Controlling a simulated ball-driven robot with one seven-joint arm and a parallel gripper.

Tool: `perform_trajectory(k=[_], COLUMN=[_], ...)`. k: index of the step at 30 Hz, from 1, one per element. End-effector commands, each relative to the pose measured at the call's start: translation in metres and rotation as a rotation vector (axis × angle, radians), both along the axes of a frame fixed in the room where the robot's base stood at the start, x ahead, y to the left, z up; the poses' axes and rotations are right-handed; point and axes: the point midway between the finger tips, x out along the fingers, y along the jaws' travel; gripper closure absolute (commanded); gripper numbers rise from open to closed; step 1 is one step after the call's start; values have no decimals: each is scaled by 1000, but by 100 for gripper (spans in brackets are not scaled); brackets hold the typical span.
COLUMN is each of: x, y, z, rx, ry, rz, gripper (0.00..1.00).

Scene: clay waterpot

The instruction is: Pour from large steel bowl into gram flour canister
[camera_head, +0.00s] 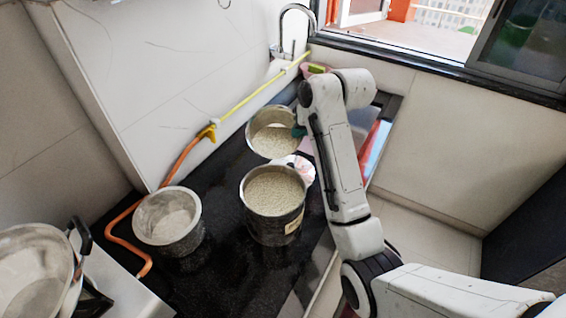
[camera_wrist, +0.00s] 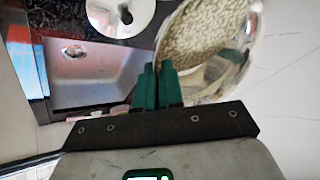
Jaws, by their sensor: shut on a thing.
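The large steel bowl (camera_head: 268,114), shiny and partly filled with pale grains, is at the back of the black counter in the head view. It also shows at the upper right in the wrist view (camera_wrist: 228,70), where it looks tilted. My gripper (camera_head: 299,131) is shut on its right rim; its green fingers (camera_wrist: 158,88) show in the wrist view. The canister (camera_head: 262,228), dark-sided with a small pale label, stands upright in front of the bowl, nearly full of similar grains. The label is too small to read. Whether the bowl touches the counter is unclear.
A grey metal pot (camera_head: 170,238) stands to the left of the canister. A pale lid with a dark knob (camera_wrist: 122,14) lies near the sink (camera_wrist: 85,75). An orange hose (camera_head: 122,238) runs along the wall. A pan (camera_head: 35,268) is at far left.

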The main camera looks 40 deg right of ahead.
Motion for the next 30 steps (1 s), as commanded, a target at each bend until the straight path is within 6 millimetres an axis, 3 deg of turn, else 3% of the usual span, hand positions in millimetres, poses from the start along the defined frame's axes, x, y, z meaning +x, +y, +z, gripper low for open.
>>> perform_trajectory(k=[30], x=[-4], y=[4], z=[1], rx=[-91], ry=[-99], rz=[-1], gripper=[100])
